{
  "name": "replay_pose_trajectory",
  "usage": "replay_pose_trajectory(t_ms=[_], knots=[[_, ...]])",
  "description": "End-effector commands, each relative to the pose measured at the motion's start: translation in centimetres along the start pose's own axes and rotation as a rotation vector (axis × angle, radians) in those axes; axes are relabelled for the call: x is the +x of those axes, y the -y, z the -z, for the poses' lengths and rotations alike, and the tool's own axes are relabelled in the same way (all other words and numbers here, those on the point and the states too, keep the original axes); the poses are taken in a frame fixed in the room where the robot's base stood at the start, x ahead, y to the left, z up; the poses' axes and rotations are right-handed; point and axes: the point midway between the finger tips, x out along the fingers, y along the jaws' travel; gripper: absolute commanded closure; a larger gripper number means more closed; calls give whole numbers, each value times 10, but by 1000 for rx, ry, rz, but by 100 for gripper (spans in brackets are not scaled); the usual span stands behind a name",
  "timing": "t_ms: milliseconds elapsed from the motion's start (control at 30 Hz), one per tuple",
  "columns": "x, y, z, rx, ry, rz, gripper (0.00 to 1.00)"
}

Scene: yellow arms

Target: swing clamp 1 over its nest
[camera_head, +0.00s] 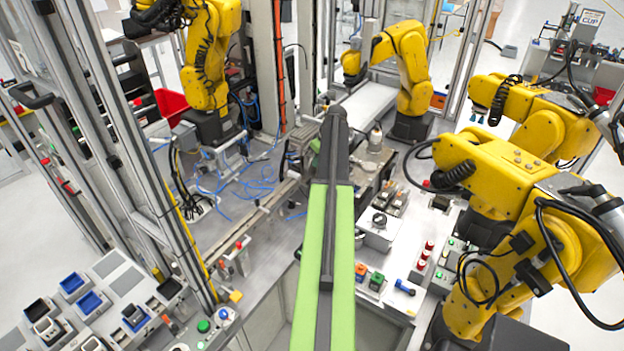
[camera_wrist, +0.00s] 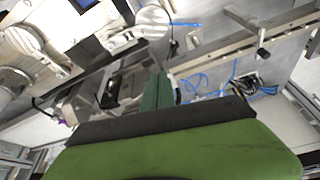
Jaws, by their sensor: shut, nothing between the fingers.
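My gripper shows in the wrist view as dark green fingers (camera_wrist: 157,88) pointing away above a black-edged green body. The fingers are shut and hold nothing. In the head view my green and grey arm runs up the middle and hides part of the fixtures behind it. Left of the fingers in the wrist view is a metal bracket with a dark slot (camera_wrist: 112,90); a second metal fixture (camera_wrist: 124,40) lies above it. I cannot tell which part is clamp 1 or its nest. I cannot tell if the fingers touch the bracket.
A rail with a protruding peg (camera_wrist: 263,53) crosses the upper right of the wrist view. Blue cables (camera_head: 235,178) lie on the grey deck left of my arm. A grey box with a round knob (camera_head: 379,220) and a blue-handled part (camera_head: 404,287) stand right. Yellow robot arms (camera_head: 490,170) crowd the right.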

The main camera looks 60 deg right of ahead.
Motion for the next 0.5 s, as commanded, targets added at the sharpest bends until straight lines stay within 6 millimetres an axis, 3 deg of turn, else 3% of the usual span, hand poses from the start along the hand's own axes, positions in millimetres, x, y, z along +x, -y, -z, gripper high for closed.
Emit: replay_pose_trajectory(t_ms=[267,500], knots=[[15,5,3,-7,1,3,100],[59,7,2,-9,1,3,100]])
